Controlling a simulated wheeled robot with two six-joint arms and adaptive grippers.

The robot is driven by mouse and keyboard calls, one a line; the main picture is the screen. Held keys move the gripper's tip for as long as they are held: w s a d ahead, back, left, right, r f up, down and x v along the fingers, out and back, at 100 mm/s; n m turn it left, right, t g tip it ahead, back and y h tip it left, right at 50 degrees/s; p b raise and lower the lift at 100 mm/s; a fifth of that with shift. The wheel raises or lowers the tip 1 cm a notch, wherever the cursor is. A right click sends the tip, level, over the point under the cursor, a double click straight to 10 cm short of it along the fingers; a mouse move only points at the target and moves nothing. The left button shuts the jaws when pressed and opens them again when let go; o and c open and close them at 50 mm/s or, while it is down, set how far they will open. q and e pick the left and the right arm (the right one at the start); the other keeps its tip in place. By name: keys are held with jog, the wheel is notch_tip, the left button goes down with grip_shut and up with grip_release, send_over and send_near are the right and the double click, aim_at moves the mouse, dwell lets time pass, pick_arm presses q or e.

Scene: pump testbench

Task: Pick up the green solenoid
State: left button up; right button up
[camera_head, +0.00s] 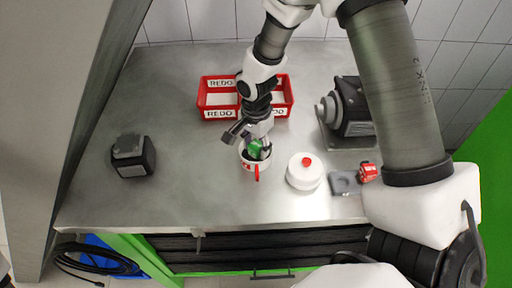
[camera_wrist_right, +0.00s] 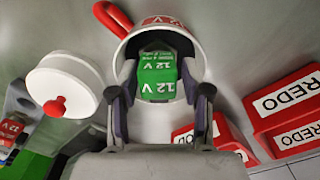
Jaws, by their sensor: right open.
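The green solenoid (camera_head: 255,147), with white "12 V" lettering in the right wrist view (camera_wrist_right: 157,75), sits inside a white mug (camera_head: 248,166) with a red handle. The mug also shows in the wrist view (camera_wrist_right: 203,22). My right gripper (camera_head: 258,150) is over the mug. In the wrist view my right gripper (camera_wrist_right: 159,82) is open, with one finger on either side of the green solenoid. Whether the fingers touch it cannot be told. The solenoid's lower part is hidden. My left gripper is not in view.
Red REDO bins (camera_head: 202,96) stand behind the mug. A white round lid with a red knob (camera_head: 303,174) is right of it. A red solenoid (camera_head: 369,172), a grey block (camera_head: 344,183) and a pump (camera_head: 353,107) are farther right. A dark device (camera_head: 133,158) stands left; the bench between is clear.

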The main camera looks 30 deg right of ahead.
jog(key=shift+s+r, duration=0.1)
jog(key=shift+s, duration=0.05)
jog(key=c, duration=0.7)
jog(key=shift+r, duration=0.1)
